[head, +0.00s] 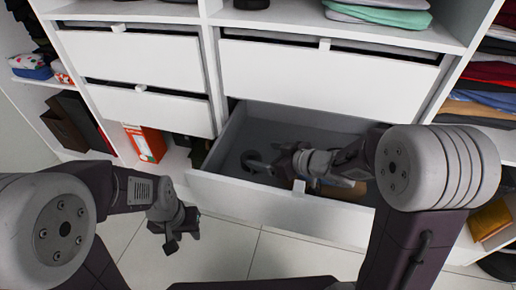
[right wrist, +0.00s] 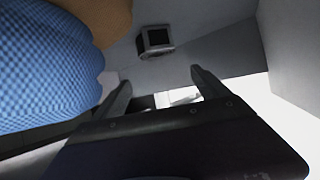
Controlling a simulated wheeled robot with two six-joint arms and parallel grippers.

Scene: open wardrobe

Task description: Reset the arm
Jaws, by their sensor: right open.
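My left gripper (head: 174,238) hangs in front of the cabinet, above the tiled floor, at the left of the head view. It looks empty, but its small dark jaws do not show whether they are open. My right arm reaches into the open lower drawer (head: 240,197), and my right gripper (head: 268,166) is inside it. In the right wrist view, the right gripper (right wrist: 160,84) has its two fingers apart with nothing held between them. A small grey and black box (right wrist: 155,40) lies beyond the fingertips.
A blue checked item (right wrist: 45,65) is close on the left in the right wrist view, beside a tan item (right wrist: 103,18). A brown item (head: 342,190) lies in the drawer under my right arm. Closed drawers (head: 325,80) are above. An orange box (head: 146,143) stands at left.

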